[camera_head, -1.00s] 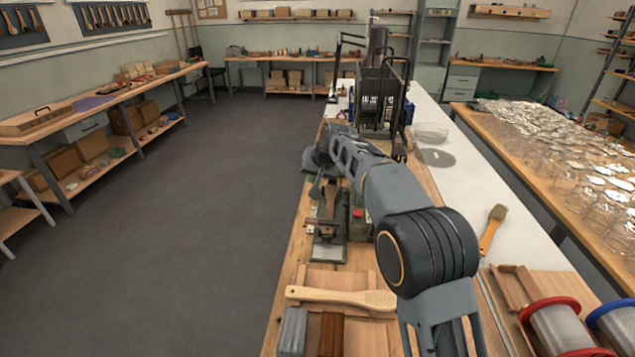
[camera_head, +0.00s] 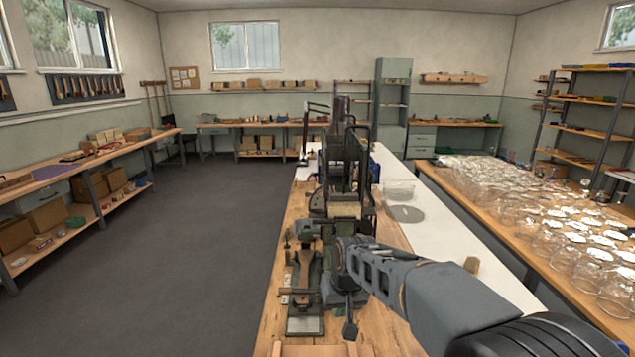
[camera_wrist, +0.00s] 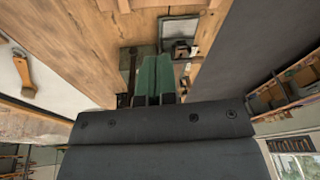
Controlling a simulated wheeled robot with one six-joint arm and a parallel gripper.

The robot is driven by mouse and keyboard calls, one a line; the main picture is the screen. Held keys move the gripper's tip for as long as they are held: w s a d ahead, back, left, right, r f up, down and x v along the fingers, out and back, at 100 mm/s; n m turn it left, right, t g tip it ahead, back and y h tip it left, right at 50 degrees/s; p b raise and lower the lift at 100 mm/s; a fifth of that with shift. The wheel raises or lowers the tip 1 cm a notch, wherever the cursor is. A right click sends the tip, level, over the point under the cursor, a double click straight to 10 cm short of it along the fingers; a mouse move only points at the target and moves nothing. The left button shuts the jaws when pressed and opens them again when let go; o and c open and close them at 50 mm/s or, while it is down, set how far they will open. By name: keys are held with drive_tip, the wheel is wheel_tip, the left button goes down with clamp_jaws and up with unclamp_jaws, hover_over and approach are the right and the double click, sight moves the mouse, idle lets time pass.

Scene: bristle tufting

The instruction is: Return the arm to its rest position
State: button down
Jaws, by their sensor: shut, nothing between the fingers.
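My arm comes in from the lower right in the head view, with its wrist above the wooden bench (camera_head: 275,320). My gripper (camera_head: 350,329) points down at the arm's end, small and dark there. In the wrist view my gripper (camera_wrist: 154,97) is shut with nothing between its fingers. The fingers sit close together above the bench, where dark fixtures show beyond them.
A bench fixture (camera_head: 305,290) stands just left of my gripper. A tall dark machine (camera_head: 345,150) stands farther back. Glassware fills the right table. The floor (camera_head: 190,250) at left is clear.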

drive_tip(key=s+d+r+m+t, duration=0.1)
drive_tip(key=s+d, duration=0.5)
drive_tip(key=s, duration=0.2)
drive_tip(key=s+d+m+h, duration=0.1)
drive_tip(key=s+d, duration=0.5)
drive_tip(key=s, duration=0.3)
drive_tip(key=shift+r+t, duration=0.35)
drive_tip(key=shift+t, duration=0.05)
drive_tip(key=shift+s, duration=0.1)
idle(0.5)
